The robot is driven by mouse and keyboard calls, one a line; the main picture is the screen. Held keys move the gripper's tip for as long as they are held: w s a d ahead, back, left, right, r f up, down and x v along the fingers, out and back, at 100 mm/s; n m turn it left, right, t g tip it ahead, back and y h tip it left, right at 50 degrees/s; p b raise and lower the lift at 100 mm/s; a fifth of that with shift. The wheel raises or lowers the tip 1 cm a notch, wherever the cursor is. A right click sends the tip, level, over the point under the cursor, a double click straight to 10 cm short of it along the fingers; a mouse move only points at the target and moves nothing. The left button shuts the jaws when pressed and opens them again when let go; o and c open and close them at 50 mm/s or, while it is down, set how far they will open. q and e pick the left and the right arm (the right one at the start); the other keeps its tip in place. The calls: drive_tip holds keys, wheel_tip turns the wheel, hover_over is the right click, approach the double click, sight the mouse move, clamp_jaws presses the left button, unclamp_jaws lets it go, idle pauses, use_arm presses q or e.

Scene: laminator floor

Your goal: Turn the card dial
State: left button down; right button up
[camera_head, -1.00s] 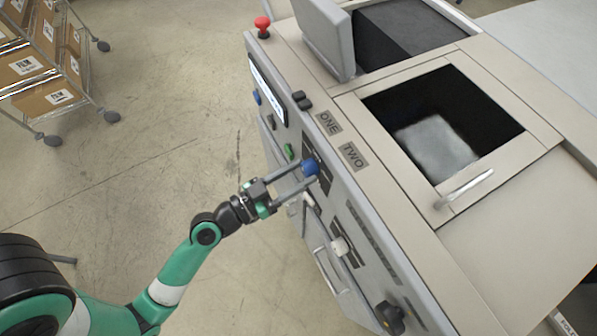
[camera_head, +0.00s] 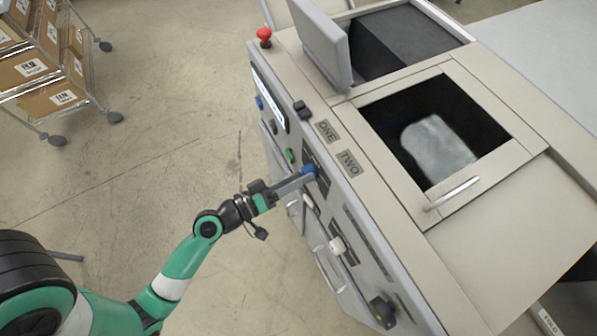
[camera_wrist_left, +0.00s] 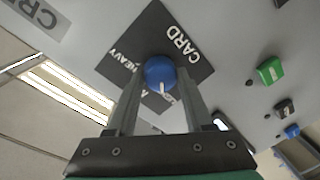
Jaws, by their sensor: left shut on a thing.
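The card dial (camera_head: 309,171) is a round blue knob on the front panel of the grey machine. In the left wrist view the blue dial (camera_wrist_left: 160,72) sits on a dark square plate (camera_wrist_left: 187,35) with CARD at the upper right and HEAVY at the left. A short white mark on the knob's edge faces down toward my wrist. My left gripper (camera_head: 304,175) is shut on the dial, one finger on each side. In the head view its fingers line up almost edge-on. Part of the plate's lettering is hidden behind the knob and fingers. My right gripper is not in view.
A green button (camera_head: 290,155), a white knob (camera_head: 338,245) and a black knob (camera_head: 382,311) stick out from the same panel. A red emergency button (camera_head: 264,36) stands on the far corner. A cart of boxes (camera_head: 45,75) is at upper left. The floor between is clear.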

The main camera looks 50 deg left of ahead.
use_arm(q)
drive_tip(key=shift+n+p, duration=0.35)
drive_tip(key=shift+n, duration=0.65)
drive_tip(key=shift+c, duration=1.4)
unclamp_jaws()
